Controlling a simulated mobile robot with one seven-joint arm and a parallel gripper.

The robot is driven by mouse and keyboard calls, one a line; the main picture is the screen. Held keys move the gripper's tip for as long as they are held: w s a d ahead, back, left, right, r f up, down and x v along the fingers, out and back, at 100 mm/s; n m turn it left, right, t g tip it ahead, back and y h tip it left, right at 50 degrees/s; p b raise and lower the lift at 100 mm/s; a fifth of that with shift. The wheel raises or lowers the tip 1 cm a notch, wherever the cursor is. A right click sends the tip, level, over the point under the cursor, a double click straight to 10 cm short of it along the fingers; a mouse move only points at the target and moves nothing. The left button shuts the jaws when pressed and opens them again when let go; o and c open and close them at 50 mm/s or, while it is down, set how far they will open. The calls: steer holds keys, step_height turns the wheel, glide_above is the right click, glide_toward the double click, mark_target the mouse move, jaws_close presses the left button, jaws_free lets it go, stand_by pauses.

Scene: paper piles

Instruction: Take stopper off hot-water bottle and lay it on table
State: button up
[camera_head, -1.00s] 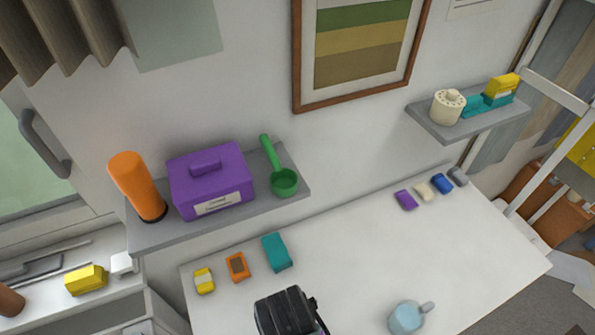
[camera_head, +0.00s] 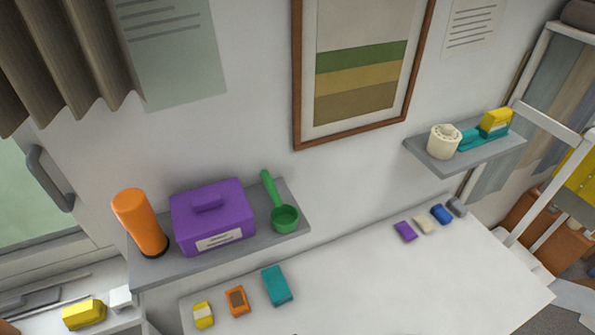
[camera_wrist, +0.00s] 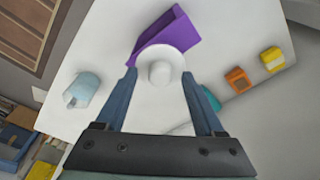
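In the wrist view, a white round piece with a raised knob (camera_wrist: 160,72) sits between my fingertips; it looks like the stopper. A purple angular body (camera_wrist: 168,34) lies directly behind it and may be the hot-water bottle, but its full shape is hidden. My gripper (camera_wrist: 159,75) is open, one finger on each side of the white piece. I cannot tell whether either finger touches its rim. The white table (camera_wrist: 110,40) lies below; its bare top also shows in the head view (camera_head: 390,285). The gripper and the bottle are outside the head view.
A light-blue mug (camera_wrist: 82,90) stands left in the wrist view. A teal block (camera_head: 277,286), orange block (camera_head: 237,301) and yellow block (camera_head: 203,315) line the table's left side. A shelf (camera_head: 190,262) with a purple box (camera_head: 213,220) overhangs behind. Small blocks sit far right.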

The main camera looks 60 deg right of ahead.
jaws_close()
